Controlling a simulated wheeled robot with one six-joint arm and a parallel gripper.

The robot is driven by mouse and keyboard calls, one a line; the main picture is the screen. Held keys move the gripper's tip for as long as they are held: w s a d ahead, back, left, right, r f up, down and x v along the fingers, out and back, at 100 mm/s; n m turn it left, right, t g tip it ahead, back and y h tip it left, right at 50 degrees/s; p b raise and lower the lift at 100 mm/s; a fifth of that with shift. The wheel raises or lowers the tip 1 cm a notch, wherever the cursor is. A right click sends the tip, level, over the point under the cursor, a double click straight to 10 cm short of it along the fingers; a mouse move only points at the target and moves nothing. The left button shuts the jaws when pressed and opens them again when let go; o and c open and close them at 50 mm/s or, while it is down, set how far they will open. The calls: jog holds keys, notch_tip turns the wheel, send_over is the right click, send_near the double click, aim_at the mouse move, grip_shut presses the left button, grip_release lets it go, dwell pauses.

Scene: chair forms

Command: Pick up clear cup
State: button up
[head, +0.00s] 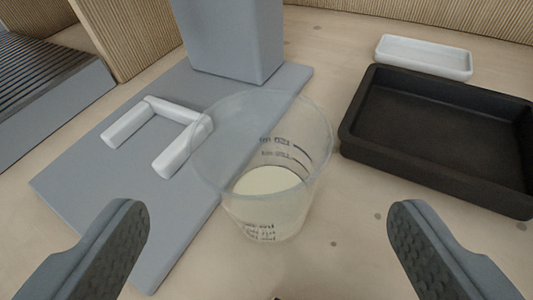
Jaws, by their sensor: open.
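A clear cup (262,165) with dark printed markings stands in the middle of the head view. It holds some pale cream-coloured content in its lower part. Its upper left side overlaps a grey flat base in the picture, and its bottom appears over the light wooden surface. My gripper (268,235) is open, with one dark-padded finger at the lower left and the other at the lower right. The cup is between and beyond the fingertips, and neither finger touches it.
A grey plate with a block (232,40) lies behind and left, with a white U-shaped piece (158,132) on it. A black tray (440,125) is at the right, a small white tray (424,57) behind it. A grey ribbed object (45,85) is far left.

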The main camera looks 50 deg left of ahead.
aim_at(267, 189)
jog(key=shift+x, duration=1.9)
jog(key=x, duration=0.3)
jog(key=shift+s+a+f, duration=0.1)
jog(key=shift+a+f, duration=0.15)
jog(key=shift+a, duration=0.05)
jog(key=shift+x, duration=0.8)
jog(key=shift+c, duration=0.5)
jog(key=c, duration=0.8)
